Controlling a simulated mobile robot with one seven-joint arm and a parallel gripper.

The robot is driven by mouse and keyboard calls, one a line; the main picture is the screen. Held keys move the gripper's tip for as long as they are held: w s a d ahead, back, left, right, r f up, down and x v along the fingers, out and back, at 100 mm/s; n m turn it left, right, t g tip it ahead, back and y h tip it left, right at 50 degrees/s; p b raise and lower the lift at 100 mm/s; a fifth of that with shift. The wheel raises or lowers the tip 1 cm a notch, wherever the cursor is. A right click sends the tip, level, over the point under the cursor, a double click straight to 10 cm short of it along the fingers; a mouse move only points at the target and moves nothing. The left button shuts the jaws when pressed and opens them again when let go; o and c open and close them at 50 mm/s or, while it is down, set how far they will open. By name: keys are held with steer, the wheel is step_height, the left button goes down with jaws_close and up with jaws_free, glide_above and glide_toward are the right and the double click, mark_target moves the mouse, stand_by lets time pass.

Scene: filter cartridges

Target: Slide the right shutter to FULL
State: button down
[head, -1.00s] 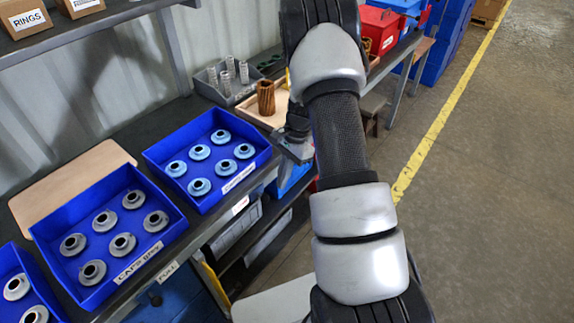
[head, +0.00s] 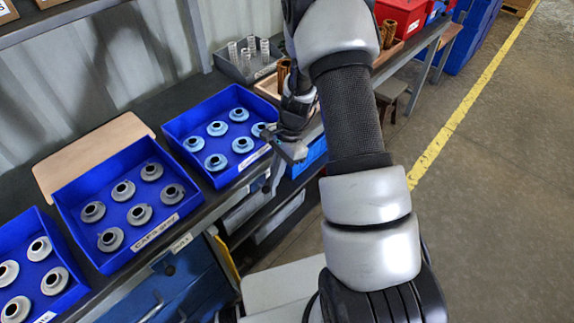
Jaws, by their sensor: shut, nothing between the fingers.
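My gripper (head: 291,151) is shut and empty. It hangs beside the front right corner of the right-hand blue tray (head: 232,178), partly covering that tray's edge from this view. I cannot make out the right shutter for certain. A small white label (head: 181,243), hard to read now, sits on the bench's front edge below the middle blue tray (head: 165,226). Another pale label (head: 241,192) is on the front edge farther right. My arm hides part of the bench beyond the gripper.
Three blue trays of ring-shaped caps stand on the dark bench. Blue drawers (head: 172,290) and lower shelves lie below the bench front. The floor (head: 500,200) to the right is open.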

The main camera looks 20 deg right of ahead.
steer(key=shift+s+a, duration=0.3)
steer(key=shift+a, duration=0.2)
steer(key=p+v, duration=0.2)
steer(key=v, duration=1.5)
steer(key=shift+r, duration=0.25)
steer(key=shift+d, duration=0.1)
